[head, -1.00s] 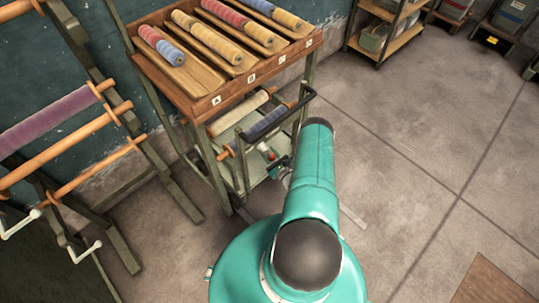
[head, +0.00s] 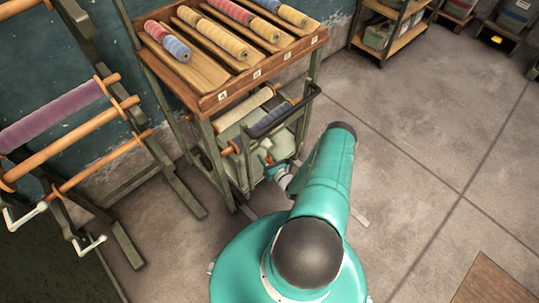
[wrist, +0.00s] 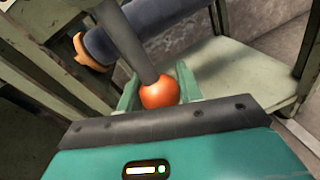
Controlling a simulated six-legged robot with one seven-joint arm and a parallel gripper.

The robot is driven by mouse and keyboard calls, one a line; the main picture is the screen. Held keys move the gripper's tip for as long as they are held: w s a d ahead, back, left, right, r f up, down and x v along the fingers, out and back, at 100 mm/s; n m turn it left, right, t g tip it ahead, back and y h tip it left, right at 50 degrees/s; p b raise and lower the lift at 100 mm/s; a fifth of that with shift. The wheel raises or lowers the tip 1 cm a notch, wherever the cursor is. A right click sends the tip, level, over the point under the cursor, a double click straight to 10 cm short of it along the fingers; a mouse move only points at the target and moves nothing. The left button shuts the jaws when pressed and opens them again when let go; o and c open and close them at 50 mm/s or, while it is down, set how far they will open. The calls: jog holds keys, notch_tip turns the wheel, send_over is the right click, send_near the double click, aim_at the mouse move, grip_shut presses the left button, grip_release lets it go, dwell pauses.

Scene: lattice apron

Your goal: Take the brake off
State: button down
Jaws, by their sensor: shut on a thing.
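The brake shows as a dark lever (wrist: 134,45) ending in an orange ball knob (wrist: 160,93) in the wrist view. My gripper (wrist: 158,88) has its two green fingers on either side of the knob and is shut on it. In the head view my gripper (head: 272,168) is at the lower part of the wooden-topped rack, with a small red-orange spot of the knob (head: 267,158) showing beside it. The lever's base is out of the wrist view.
The rack (head: 262,62) holds several yarn spools on slanted trays. Below them, a blue roller (head: 268,121) and a dark handle bar (head: 314,91) are close to my arm. A loom-like frame (head: 72,125) stands left. Concrete floor (head: 420,150) is open at right.

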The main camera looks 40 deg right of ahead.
jog(key=shift+a+r+m+y, duration=0.15)
jog(key=shift+a+r+m, duration=0.05)
jog(key=shift+a+m, duration=0.7)
jog(key=shift+a+r+m+y, duration=0.15)
jog(key=shift+a+m, duration=0.7)
jog(key=shift+m, duration=0.05)
jog(key=c, duration=0.9)
grip_release()
jog(key=shift+a, duration=0.1)
jog(key=shift+c, duration=0.2)
